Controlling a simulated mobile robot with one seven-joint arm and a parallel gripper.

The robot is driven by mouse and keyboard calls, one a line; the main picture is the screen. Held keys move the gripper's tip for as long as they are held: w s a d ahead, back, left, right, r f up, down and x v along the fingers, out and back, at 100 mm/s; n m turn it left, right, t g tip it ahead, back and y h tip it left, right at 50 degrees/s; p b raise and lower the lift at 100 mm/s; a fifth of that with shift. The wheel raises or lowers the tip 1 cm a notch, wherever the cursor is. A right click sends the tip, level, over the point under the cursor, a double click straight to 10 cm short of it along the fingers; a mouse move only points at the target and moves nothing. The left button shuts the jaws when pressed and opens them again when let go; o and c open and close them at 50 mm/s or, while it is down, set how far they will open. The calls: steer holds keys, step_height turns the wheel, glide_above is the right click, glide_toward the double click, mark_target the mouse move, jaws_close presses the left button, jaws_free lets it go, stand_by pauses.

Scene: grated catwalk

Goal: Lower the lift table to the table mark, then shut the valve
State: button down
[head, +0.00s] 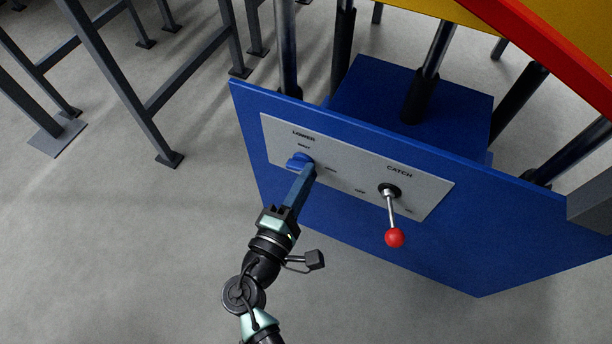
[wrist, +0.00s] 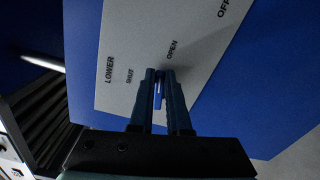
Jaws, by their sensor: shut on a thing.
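The blue valve handle (head: 299,160) sits on a grey label plate under the word LOWER, with small SHUT and OPEN labels beside it. My gripper (head: 308,169) reaches up from below and is shut on the valve handle. In the wrist view, a bit of the blue handle (wrist: 158,98) shows between the two fingers (wrist: 160,74), close to the OPEN label. The fingers hide much of the handle, so I cannot tell its exact turn. The lift table (head: 560,30) shows as a yellow surface with a red edge at upper right. I cannot make out a table mark.
The CATCH lever (head: 391,208), with a red ball end, hangs down right of the valve on the same blue panel (head: 480,250). Dark posts stand behind the panel. Grey metal legs (head: 115,75) stand at upper left. The floor at lower left is clear.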

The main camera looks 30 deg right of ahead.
steer(key=c, duration=0.9)
jaws_free()
steer(key=shift+a, duration=0.1)
steer(key=p+v, duration=0.5)
steer(key=v, duration=0.8)
